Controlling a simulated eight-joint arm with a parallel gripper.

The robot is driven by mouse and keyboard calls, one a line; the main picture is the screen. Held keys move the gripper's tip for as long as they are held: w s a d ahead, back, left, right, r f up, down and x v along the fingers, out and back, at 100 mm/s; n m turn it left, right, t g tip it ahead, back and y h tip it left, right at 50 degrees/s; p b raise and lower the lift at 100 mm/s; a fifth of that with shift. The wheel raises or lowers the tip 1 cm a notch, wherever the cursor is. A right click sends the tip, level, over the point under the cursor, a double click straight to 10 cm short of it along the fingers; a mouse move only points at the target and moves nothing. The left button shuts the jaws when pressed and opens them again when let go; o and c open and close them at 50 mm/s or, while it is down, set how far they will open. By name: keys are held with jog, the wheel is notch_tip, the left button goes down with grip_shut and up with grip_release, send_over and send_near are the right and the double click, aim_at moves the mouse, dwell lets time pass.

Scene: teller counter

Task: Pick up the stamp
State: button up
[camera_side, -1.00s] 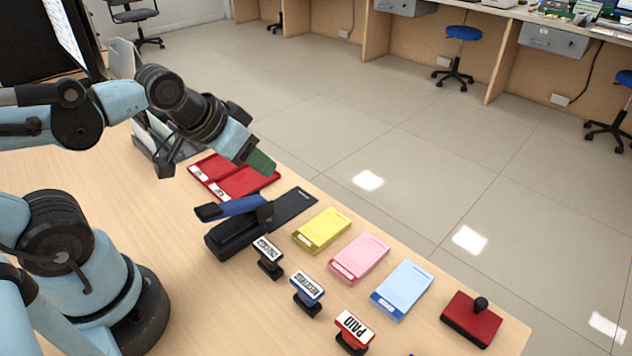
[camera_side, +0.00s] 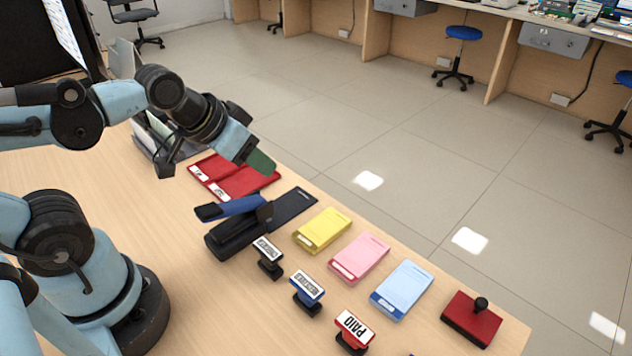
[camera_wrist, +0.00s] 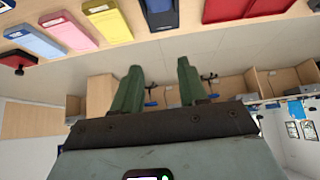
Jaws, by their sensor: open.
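Three self-standing stamps with label tops stand in a row on the counter in the side view: a black one (camera_side: 268,256), a blue one (camera_side: 307,291) and a red one marked PAID (camera_side: 353,331). A dark red block with a black knob (camera_side: 471,317) lies at the right end. My gripper (camera_side: 261,162) is up over the red folders, well away from the stamps. In the wrist view my gripper (camera_wrist: 159,82) shows its two green fingers apart with nothing between them. I cannot clearly make out the three stamps in that view.
A blue-handled stapler-like device (camera_side: 240,222) stands between my gripper and the stamps. Yellow (camera_side: 322,230), pink (camera_side: 358,258) and blue (camera_side: 402,289) pads lie behind the stamps. Red folders (camera_side: 233,178) lie below the gripper. The counter (camera_side: 220,310) is bare left of the stamps.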

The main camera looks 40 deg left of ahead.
jog(key=shift+o, duration=1.4)
